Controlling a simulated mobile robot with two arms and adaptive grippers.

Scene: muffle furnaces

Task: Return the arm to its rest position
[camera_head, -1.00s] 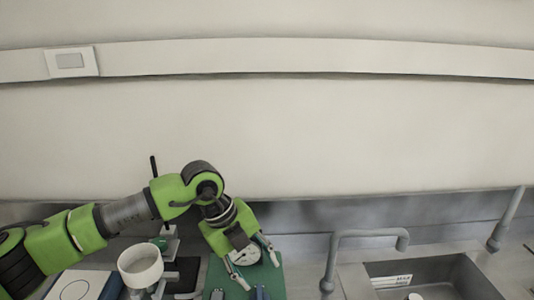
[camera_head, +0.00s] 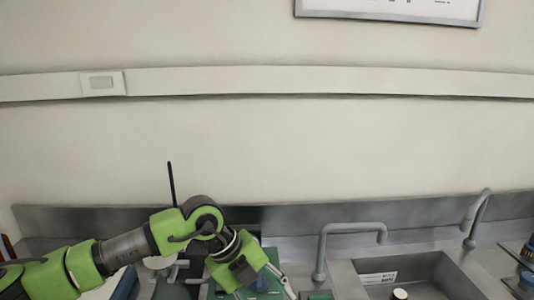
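My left arm, green and black, comes in from the left and reaches over the bench. Its gripper (camera_head: 264,292) points down at the bottom edge of the picture. The two fingers stand apart, and I see nothing between them; the lowest part is cut off by the frame. A green mat (camera_head: 270,257) lies behind and below the gripper. My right gripper is not in view.
A white round dish (camera_head: 158,262) is partly hidden behind my arm. A grey tap (camera_head: 350,228) and a sink (camera_head: 432,272) stand right of the gripper. A thin black upright rod (camera_head: 171,184) rises behind the arm. Dark items (camera_head: 524,252) stand at the far right.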

